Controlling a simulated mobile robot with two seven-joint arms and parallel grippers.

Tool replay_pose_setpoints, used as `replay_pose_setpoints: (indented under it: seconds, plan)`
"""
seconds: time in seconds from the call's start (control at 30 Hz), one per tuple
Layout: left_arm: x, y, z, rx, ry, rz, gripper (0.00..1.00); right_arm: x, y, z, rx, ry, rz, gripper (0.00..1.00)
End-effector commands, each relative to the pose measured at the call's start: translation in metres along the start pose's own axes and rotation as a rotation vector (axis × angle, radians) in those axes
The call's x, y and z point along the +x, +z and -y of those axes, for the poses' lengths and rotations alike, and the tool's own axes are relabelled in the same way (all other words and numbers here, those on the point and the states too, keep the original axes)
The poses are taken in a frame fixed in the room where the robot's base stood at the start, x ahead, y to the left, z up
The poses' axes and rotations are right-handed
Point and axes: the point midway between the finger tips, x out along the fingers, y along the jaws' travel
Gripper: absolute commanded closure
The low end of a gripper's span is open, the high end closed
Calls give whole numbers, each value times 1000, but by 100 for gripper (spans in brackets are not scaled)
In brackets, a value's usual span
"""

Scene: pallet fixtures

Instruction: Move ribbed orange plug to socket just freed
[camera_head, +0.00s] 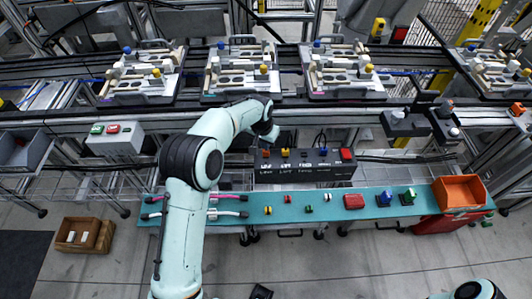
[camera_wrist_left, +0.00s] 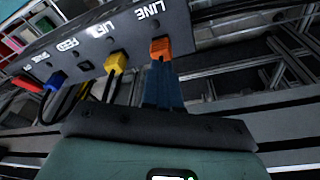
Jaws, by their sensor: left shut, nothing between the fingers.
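A dark socket box (camera_head: 305,172) stands behind the teal shelf. In the left wrist view, the orange plug (camera_wrist_left: 160,47) sits in the socket marked LINE; its ribs are too small to make out. The yellow plug (camera_wrist_left: 117,62) sits under LIFT. The socket under FEED (camera_wrist_left: 85,66) is empty. A blue plug (camera_wrist_left: 55,80) and a red block (camera_wrist_left: 27,83) follow along the row. My left gripper (camera_wrist_left: 163,90) is shut and empty, its fingertips close to the orange plug; I cannot tell whether they touch. My right gripper is out of view.
The teal shelf (camera_head: 385,210) carries small coloured parts, pink-tipped cables and an orange bin (camera_head: 459,192). A grey button box (camera_head: 114,138) stands left. Pallets with fixtures (camera_head: 241,68) line the conveyor behind. Black cables hang by the socket row.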

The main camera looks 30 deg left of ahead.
Motion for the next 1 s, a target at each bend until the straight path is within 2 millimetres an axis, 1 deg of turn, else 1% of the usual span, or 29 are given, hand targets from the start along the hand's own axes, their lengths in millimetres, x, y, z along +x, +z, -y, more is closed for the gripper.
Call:
replay_pose_setpoints:
  seconds: [1.0]
  plan:
    - [16,4,0,0,0,1,100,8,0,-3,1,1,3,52]
